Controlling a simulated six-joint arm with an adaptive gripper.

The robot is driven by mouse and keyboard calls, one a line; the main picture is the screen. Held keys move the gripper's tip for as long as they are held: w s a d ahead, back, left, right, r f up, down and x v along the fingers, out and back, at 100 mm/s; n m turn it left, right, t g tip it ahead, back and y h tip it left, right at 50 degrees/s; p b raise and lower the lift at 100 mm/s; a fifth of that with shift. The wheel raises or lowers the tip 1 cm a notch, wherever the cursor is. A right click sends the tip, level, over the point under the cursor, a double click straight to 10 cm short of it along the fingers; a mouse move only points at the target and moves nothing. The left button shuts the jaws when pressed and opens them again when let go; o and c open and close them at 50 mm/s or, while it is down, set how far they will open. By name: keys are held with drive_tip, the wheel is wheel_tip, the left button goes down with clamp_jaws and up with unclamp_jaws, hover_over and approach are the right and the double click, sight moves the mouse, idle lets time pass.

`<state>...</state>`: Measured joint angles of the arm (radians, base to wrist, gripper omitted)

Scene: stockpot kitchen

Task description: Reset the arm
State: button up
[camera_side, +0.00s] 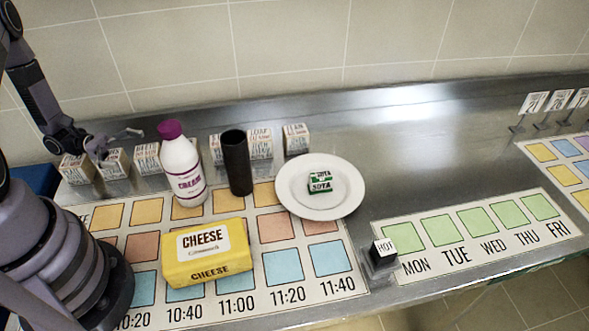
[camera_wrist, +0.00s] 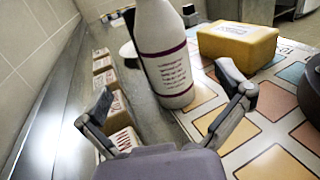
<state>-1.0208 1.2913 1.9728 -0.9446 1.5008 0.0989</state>
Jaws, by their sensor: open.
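My gripper (camera_side: 118,138) is in the upper left of the side view, above the row of small boxes by the wall. In the wrist view my gripper (camera_wrist: 170,106) has its two fingers spread wide, with nothing between them. A white bottle with a purple cap, labelled CREAM (camera_side: 183,170), stands to the right of my gripper, apart from it. It also shows ahead of the fingers in the wrist view (camera_wrist: 163,50).
Several lettered boxes (camera_side: 147,157) line the back. A dark cylinder (camera_side: 237,165), a yellow CHEESE block (camera_side: 207,257) and a white plate (camera_side: 290,200) bearing a green SOYA block (camera_side: 320,184) are nearby. A HOT block (camera_side: 383,252) sits by the weekday mat (camera_side: 480,232).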

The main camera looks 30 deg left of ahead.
drive_tip(key=s+d+r+m+g+y, duration=0.1)
drive_tip(key=s+d+r+m+g, duration=0.15)
drive_tip(key=g, duration=0.55)
drive_tip(key=s+d+r+m+g+y, duration=0.1)
drive_tip(key=s+d+m+g, duration=0.2)
drive_tip(key=g, duration=0.6)
drive_tip(key=s+d+r+m+t+y, duration=0.2)
drive_tip(key=r+m+t+y, duration=0.5)
drive_tip(key=r, duration=0.6)
drive_tip(key=s+d+r+m+t+y, duration=0.3)
drive_tip(key=r+m+t+y, duration=0.4)
drive_tip(key=r+m, duration=0.3)
wheel_tip(320, 180, up, 4)
drive_tip(key=shift+d+t+y, duration=0.3)
drive_tip(key=shift+d+t, duration=0.35)
drive_tip(key=shift+t, duration=0.25)
